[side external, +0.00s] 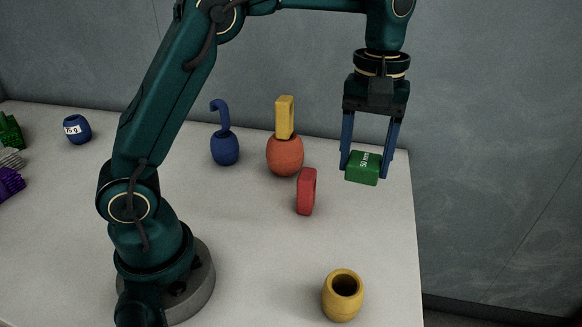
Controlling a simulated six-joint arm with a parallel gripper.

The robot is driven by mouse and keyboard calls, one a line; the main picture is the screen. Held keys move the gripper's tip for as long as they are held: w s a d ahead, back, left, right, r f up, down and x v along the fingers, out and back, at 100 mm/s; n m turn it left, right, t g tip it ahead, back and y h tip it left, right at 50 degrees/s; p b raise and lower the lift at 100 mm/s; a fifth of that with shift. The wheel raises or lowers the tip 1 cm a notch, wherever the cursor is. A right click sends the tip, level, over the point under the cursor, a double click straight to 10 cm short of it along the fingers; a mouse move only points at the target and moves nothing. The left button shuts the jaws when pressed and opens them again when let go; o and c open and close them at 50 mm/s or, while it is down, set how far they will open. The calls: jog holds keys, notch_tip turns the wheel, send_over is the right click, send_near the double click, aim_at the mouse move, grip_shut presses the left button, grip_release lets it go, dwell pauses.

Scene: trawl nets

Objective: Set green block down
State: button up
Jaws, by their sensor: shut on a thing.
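The green block (362,170) carries a white "50 mm" marking. My gripper (366,166) is shut on it, with one blue finger on each side. The block appears to be held above the right part of the white table (250,262), near its right edge. The exact height of the block above the table cannot be told from this single view.
An orange pot (285,157) with a yellow block (285,117) on top stands left of my gripper. A red block (306,191) stands nearby. A blue hooked weight (224,147), a blue pot (77,130) and an open yellow pot (342,297) are also on the table.

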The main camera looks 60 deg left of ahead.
jog(key=s+a+n, duration=0.2)
jog(key=a+n, duration=0.3)
jog(key=a, duration=0.4)
jog(key=n, duration=1.4)
send_over(216, 198)
notch_tip(216, 198, down, 11)
jog(key=shift+r, duration=0.1)
jog(key=shift+f, duration=2.1)
jog(key=o, duration=1.4)
jog(key=shift+f, duration=0.1)
